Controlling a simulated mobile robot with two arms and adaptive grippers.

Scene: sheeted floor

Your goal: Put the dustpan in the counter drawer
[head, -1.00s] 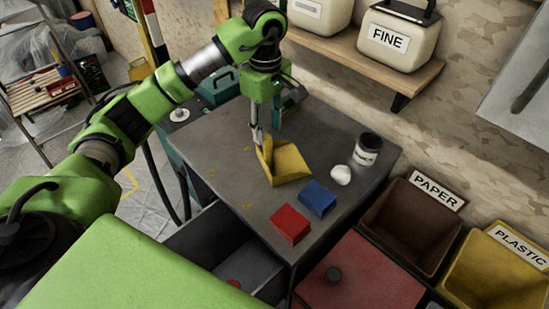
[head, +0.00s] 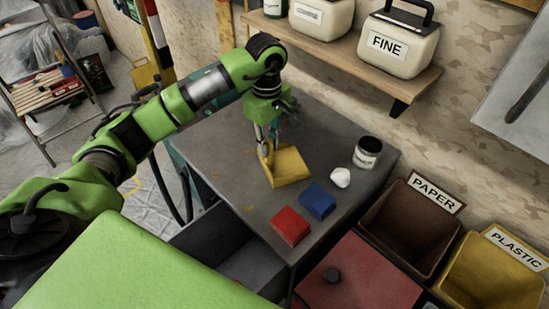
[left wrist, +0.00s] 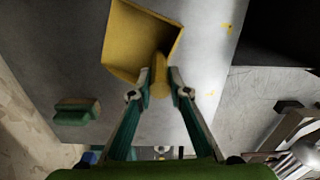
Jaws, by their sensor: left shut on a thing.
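The yellow dustpan (head: 291,167) rests on the grey counter top (head: 330,130), or just above it; I cannot tell which. My left gripper (head: 267,150) reaches down from above and is shut on the dustpan's handle. In the left wrist view the handle sits between the fingertips (left wrist: 160,88), with the yellow pan (left wrist: 135,40) beyond them. The counter drawer (head: 250,262) is pulled open at the counter's front, below the top. My right gripper is not in view.
A red block (head: 290,227), a blue block (head: 318,201), a white lump (head: 340,177) and a can (head: 367,153) stand on the counter right of the dustpan. Paper (head: 405,229) and plastic (head: 500,268) bins stand at the right. A shelf (head: 350,62) with canisters is behind.

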